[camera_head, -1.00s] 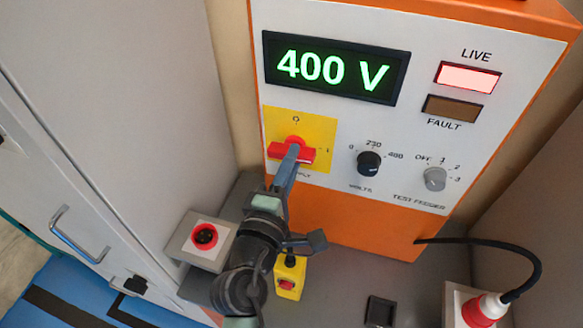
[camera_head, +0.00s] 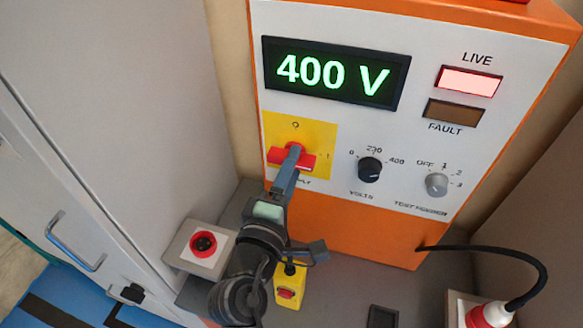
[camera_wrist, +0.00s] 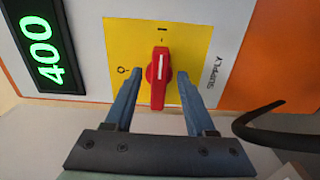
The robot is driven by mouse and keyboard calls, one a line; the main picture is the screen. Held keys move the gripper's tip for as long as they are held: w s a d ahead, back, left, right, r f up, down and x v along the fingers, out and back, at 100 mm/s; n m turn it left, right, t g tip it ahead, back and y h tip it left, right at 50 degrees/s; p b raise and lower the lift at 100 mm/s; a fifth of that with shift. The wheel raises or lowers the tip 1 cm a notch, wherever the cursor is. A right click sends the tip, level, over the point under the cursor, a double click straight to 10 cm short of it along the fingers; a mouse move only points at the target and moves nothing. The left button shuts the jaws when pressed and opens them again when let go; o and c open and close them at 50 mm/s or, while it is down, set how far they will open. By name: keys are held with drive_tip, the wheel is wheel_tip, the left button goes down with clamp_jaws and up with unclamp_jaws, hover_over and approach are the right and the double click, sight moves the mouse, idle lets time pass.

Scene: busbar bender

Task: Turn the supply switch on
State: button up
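The supply switch is a red rotary handle (camera_head: 300,159) on a yellow plate (camera_head: 318,133) of the panel. In the head view the handle lies horizontal, in line with the 1 mark. In the wrist view the handle (camera_wrist: 160,78) has its white line pointing at the I mark, with the O mark off to the left. My gripper (camera_wrist: 160,74) is open, with one finger on each side of the handle and a gap showing on both sides. In the head view my gripper (camera_head: 291,160) reaches the handle and hides part of it.
The display (camera_head: 335,71) reads 400 V and the LIVE lamp (camera_head: 469,82) is lit; the FAULT lamp (camera_head: 454,113) is dark. The volts knob (camera_head: 369,169) and test feeder knob (camera_head: 437,184) are to the right. A red button box (camera_head: 203,244) and yellow box (camera_head: 289,287) flank my arm below.

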drive_tip(key=b+v, duration=0.3)
drive_tip(key=v, duration=1)
drive_tip(key=shift+b, duration=0.35)
drive_tip(key=shift+w+r, duration=0.1)
drive_tip(key=w+d+r+m+t+y, duration=0.1)
drive_tip(key=w+r+m+t, duration=0.3)
drive_tip(key=r, duration=0.7)
drive_tip(key=w+d+r+m+t+y, duration=0.1)
drive_tip(key=r+m, duration=0.5)
drive_tip(key=r, duration=0.5)
drive_tip(key=s+r+m+t+y, duration=0.1)
drive_tip(key=s+r+m+t, duration=0.1)
drive_tip(key=r, duration=0.6)
drive_tip(key=s+d+r+m+t+y, duration=0.1)
drive_tip(key=s+r+m+t+y, duration=0.1)
drive_tip(key=r, duration=0.7)
drive_tip(key=shift+s+d+r+t+y, duration=0.3)
drive_tip(key=shift+s+t, duration=0.3)
drive_tip(key=shift+s, duration=0.6)
